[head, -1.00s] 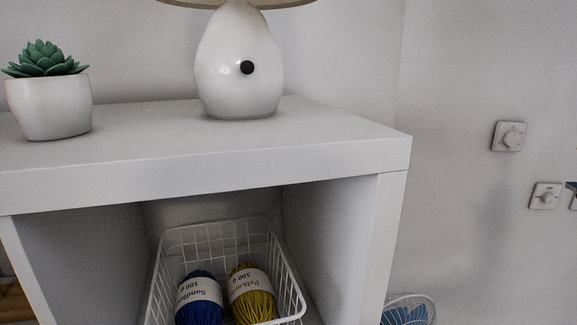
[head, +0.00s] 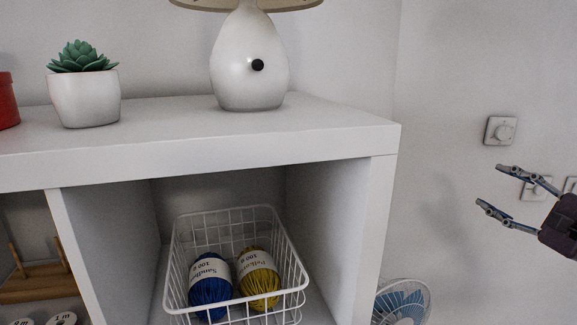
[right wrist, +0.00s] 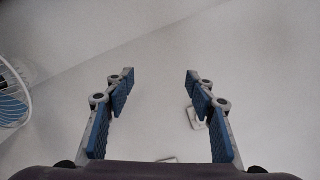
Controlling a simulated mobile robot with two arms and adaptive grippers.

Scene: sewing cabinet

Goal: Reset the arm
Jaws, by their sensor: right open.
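My right gripper (head: 492,188) is at the right edge of the head view, in front of the bare wall and clear of the white cabinet. Its fingers point left, apart and empty. In the right wrist view my right gripper (right wrist: 157,72) also shows spread fingers with blue pads and nothing between them, facing the wall. My left gripper is not in view.
The white cabinet (head: 265,140) holds a wire basket (head: 292,290) with a blue yarn ball (head: 208,287) and a yellow one (head: 260,285). A lamp (head: 240,75) and potted succulent (head: 85,98) stand on top. A fan (head: 402,302) is beside the cabinet.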

